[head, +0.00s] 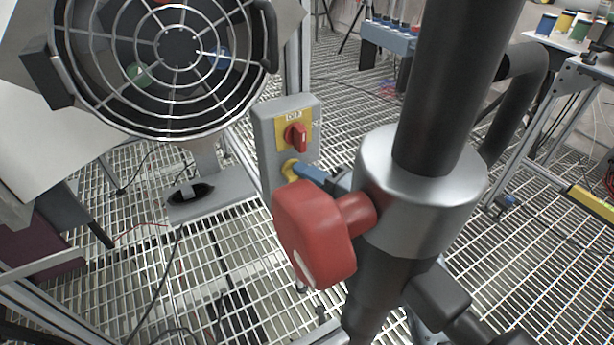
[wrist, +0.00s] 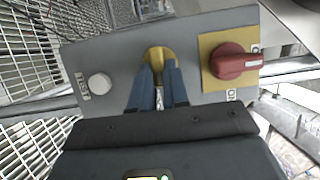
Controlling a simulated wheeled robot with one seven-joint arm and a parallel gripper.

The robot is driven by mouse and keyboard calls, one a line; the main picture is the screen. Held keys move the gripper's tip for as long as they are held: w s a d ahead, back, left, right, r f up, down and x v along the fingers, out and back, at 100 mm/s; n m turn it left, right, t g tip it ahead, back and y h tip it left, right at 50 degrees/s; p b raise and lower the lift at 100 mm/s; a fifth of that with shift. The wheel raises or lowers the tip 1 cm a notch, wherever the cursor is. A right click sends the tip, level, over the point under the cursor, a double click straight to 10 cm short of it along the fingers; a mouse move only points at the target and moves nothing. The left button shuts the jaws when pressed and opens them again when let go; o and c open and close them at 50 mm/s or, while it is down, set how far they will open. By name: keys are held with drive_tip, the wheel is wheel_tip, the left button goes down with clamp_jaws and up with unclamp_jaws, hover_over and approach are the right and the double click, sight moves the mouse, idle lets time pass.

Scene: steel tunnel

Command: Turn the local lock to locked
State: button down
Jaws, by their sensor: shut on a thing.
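A grey control box (head: 265,125) stands at the middle of the head view and fills the upper part of the wrist view (wrist: 205,40). It carries a round yellow piece (wrist: 160,53), apparently the local lock, also seen in the head view (head: 288,170). My gripper (wrist: 158,78) has its blue fingers shut on the small part at the middle of this yellow piece. In the head view my gripper (head: 306,173) reaches it from the right, mostly hidden behind my arm. The gripped part's angle is hidden by the fingers.
A red rotary switch (wrist: 232,61) on a yellow plate sits beside the lock; it also shows in the head view (head: 297,137). A white button (wrist: 99,84) is on the other side. A round caged fan (head: 160,110) stands left of the box. Grating floor lies below.

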drive_tip(key=shift+s+a+f, duration=0.25)
drive_tip(key=shift+a, duration=0.1)
drive_tip(key=c, duration=1.2)
unclamp_jaws()
drive_tip(key=shift+c, duration=0.2)
drive_tip(key=shift+o, duration=0.6)
drive_tip(key=shift+r, duration=0.1)
drive_tip(key=shift+d, duration=0.1)
drive_tip(key=shift+w, duration=0.1)
drive_tip(key=shift+d+r, duration=0.1)
drive_tip(key=v, duration=0.7)
drive_tip(key=shift+s+d+p, duration=0.2)
drive_tip(key=shift+d+p, duration=0.1)
